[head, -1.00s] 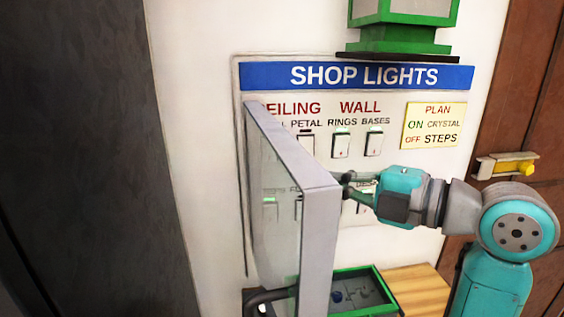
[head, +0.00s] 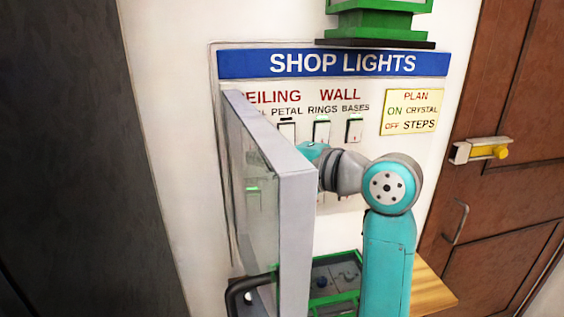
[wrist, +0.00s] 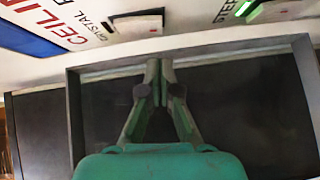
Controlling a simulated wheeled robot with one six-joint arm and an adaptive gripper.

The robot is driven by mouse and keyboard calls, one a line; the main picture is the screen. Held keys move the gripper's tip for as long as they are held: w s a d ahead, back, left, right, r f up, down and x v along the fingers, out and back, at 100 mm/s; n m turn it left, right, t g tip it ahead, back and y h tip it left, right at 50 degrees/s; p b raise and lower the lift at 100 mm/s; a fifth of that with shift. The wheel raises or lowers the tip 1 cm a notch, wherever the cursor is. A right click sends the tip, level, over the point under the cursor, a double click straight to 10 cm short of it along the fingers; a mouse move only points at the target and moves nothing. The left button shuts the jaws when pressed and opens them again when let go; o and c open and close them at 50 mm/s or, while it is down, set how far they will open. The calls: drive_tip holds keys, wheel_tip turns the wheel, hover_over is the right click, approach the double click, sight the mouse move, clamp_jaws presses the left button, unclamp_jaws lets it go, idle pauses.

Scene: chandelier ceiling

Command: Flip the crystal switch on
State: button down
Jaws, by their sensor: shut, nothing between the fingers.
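The crystal switch (wrist: 137,25) is a pale rocker next to the partly cut-off CRYSTAL label in the wrist view; no green shows on it. In the head view the open cover hides it. The STEPS switch (wrist: 250,12) has a green strip. My gripper (wrist: 154,68) is shut and empty, its fingertips in front of the cover's dark pane, below the crystal switch in the wrist view and apart from it. In the head view my wrist (head: 318,155) reaches behind the cover, and my fingers are hidden.
The framed clear cover (head: 293,185) stands swung out from the SHOP LIGHTS panel (head: 343,63). Wall switches (head: 321,130) show to its right. A yellow plan card (head: 414,111) reads ON CRYSTAL, OFF STEPS. Below is a green-edged tray (head: 335,295).

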drive_tip(key=shift+w+a+f, duration=0.1)
drive_tip(key=shift+w+a, duration=0.1)
drive_tip(key=shift+w, duration=0.6)
drive_tip(key=shift+w+a+f, duration=0.1)
drive_tip(key=shift+w+a, duration=0.05)
drive_tip(key=shift+w, duration=0.6)
drive_tip(key=shift+w+f, duration=0.1)
drive_tip(key=shift+w, duration=0.1)
drive_tip(key=shift+s, duration=0.1)
